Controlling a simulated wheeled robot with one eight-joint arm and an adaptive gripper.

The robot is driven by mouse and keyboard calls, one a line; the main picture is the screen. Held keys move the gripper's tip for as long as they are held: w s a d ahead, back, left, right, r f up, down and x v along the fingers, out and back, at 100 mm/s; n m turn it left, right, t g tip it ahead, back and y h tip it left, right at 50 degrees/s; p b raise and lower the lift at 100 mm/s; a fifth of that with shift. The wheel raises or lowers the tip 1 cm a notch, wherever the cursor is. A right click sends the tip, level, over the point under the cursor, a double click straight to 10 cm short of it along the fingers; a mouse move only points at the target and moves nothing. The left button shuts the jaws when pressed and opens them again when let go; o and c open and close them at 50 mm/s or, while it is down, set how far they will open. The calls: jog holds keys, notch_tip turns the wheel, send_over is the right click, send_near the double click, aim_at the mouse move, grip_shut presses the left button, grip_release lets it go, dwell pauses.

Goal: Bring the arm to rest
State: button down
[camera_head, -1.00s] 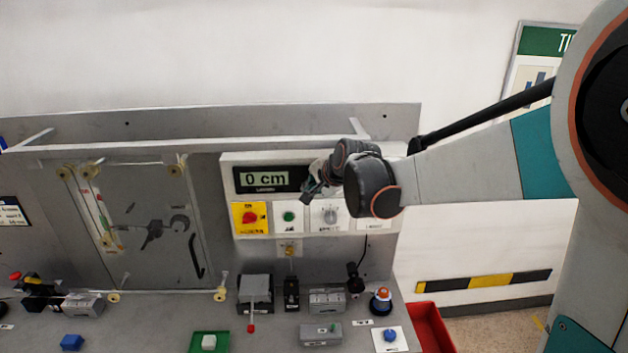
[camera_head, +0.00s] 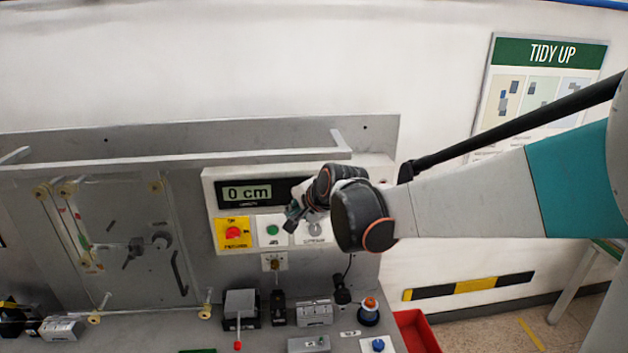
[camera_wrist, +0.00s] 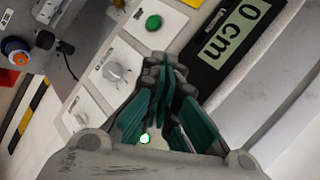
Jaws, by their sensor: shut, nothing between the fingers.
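My arm reaches in from the right in the head view. My gripper (camera_head: 293,214) is in front of the control panel (camera_head: 212,190), close to the green button (camera_head: 271,230) and the grey knob (camera_head: 315,230). Whether it touches the panel cannot be told. In the wrist view my gripper (camera_wrist: 165,75) has its dark fingers together, with nothing between them. The green button (camera_wrist: 153,22) and the grey knob (camera_wrist: 115,69) show beyond the fingertips. The display (camera_head: 247,193) reads 0 cm.
A rail (camera_head: 180,156) runs above the panel. A TIDY UP poster (camera_head: 551,54) hangs on the wall.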

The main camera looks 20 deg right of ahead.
jog(key=shift+s, duration=0.25)
jog(key=s+d+f+n+g+h+b, duration=0.2)
jog(key=s+f+n+b, duration=1.1)
jog(key=s+f+b, duration=1.5)
jog(key=shift+s+d+f+g, duration=0.3)
jog(key=shift+s+f, duration=0.1)
jog(key=shift+f, duration=0.25)
